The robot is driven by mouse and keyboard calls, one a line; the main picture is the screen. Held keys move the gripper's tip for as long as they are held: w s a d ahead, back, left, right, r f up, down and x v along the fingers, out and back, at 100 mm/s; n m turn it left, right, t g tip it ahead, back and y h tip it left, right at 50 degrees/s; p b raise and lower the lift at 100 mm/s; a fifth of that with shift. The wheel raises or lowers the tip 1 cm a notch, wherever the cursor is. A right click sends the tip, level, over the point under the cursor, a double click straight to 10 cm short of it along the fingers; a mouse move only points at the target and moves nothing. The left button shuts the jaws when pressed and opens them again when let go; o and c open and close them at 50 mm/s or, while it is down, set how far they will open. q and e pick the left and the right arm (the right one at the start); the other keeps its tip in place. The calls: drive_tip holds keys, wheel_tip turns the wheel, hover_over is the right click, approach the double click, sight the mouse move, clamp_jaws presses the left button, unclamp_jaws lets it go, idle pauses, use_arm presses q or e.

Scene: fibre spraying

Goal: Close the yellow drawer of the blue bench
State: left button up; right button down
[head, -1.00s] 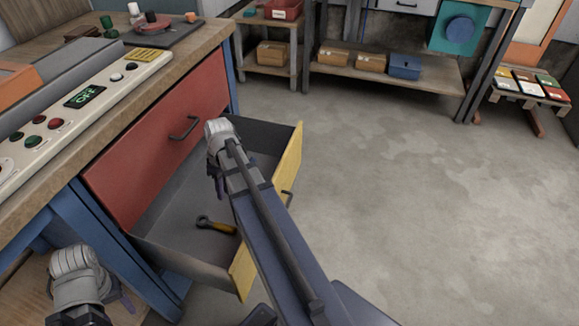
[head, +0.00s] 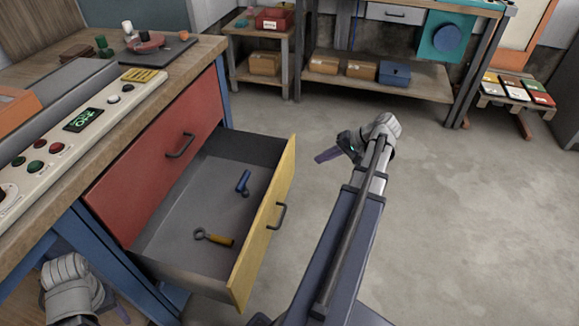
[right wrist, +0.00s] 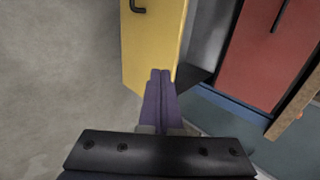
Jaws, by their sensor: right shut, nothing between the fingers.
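The yellow drawer (head: 258,240) of the blue bench (head: 103,250) is pulled well out, with its dark handle (head: 281,216) on the front panel.
A closed red drawer (head: 150,165) sits above the yellow one. A control panel (head: 75,130) lies on the wooden bench top. Shelves with boxes (head: 325,65) stand at the back, and a rack with coloured trays (head: 515,88) at the right. The floor (head: 460,210) is clear.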

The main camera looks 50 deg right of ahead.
drive_tip(key=b, duration=0.7)
approach(282, 169)
drive_tip(key=s+f+x, duration=0.1)
drive_tip(key=x, duration=0.3)
drive_tip(key=shift+w+a+r, duration=0.1)
drive_tip(key=shift+w+a, duration=0.15)
drive_tip(key=shift+w, duration=0.25)
drive_tip(key=shift+w+a, duration=0.25)
drive_tip(key=shift+w, duration=0.25)
drive_tip(key=w+a, duration=0.5)
drive_tip(key=w, duration=0.9)
drive_tip(key=w+a, duration=0.6)
drive_tip(key=w, duration=0.7)
drive_tip(key=shift+w+a, duration=0.2)
drive_tip(key=shift+w, duration=0.15)
drive_tip(key=shift+w+a+r, duration=0.1)
drive_tip(key=shift+w, duration=0.05)
